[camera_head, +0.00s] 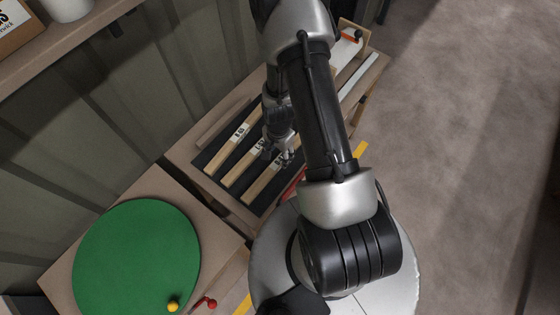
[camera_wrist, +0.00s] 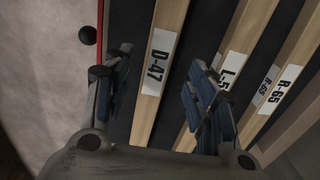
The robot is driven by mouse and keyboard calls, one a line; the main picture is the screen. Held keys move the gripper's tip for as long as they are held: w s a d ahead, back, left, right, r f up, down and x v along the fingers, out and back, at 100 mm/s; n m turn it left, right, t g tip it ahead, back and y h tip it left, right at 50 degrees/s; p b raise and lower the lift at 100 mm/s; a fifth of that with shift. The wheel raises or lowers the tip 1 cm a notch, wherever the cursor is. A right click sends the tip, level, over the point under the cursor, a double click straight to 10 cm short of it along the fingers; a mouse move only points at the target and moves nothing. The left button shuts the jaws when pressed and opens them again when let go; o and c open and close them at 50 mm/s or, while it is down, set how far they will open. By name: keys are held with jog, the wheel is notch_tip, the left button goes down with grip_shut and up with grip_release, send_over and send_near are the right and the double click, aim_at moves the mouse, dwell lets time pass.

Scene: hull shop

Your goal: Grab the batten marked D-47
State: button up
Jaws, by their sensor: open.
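The batten marked D-47 (camera_wrist: 145,115) is a pale wooden strip with a white label, and it lies between the fingers of my gripper (camera_wrist: 158,85) in the wrist view. My gripper is open, with one finger on each side of this batten, apart from it. In the head view my gripper (camera_head: 280,150) is over the row of battens. The nearest batten (camera_head: 262,186) there has its label partly hidden by my gripper. A batten with a label starting L-5 (camera_wrist: 238,50) is to the right, its label partly covered by the right finger. A batten marked R-65 (camera_wrist: 290,75) is further right.
The battens lie on a dark mat (camera_head: 208,158) on a wooden bench (camera_head: 180,153). A red strip (camera_wrist: 100,30) runs along the left in the wrist view. A green disc (camera_head: 135,255) lies on another table, with yellow and red knobs nearby. Open floor (camera_head: 450,120) is at right.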

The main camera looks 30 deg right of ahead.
aim_at(280, 160)
jog(key=f, duration=0.1)
jog(key=f+b, duration=0.1)
jog(key=f, duration=0.1)
jog(key=shift+d+f, duration=0.25)
jog(key=shift+f, duration=0.1)
jog(key=shift+r, duration=0.1)
jog(key=shift+c, duration=0.4)
jog(key=c, duration=1.1)
jog(key=shift+r, duration=0.15)
jog(key=shift+c, duration=0.2)
